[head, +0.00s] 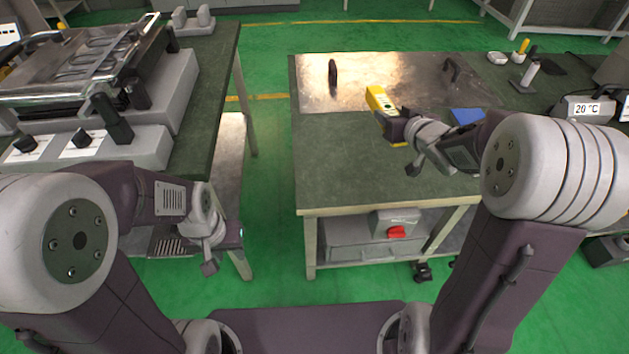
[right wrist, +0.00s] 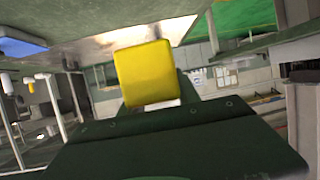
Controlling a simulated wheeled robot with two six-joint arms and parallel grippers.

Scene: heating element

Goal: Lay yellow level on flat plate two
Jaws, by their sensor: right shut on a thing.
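The yellow level (head: 378,98) is held by my right gripper (head: 390,121) above the right table in the head view. It is tilted, and its end points toward the shiny flat plate (head: 400,72) at the table's back. In the right wrist view the yellow level (right wrist: 146,74) fills the middle, between the jaws. The gripper hides part of it. I cannot tell whether the level touches anything below. My left gripper (head: 210,258) hangs low beside the left bench, and its jaws are too unclear to read.
The plate has two dark handles (head: 332,77). A blue object (head: 467,116) lies right of my right gripper. A 20 °C display (head: 587,108) stands at the right. The left bench holds a heating device (head: 177,80). The table's front left (head: 340,165) is clear.

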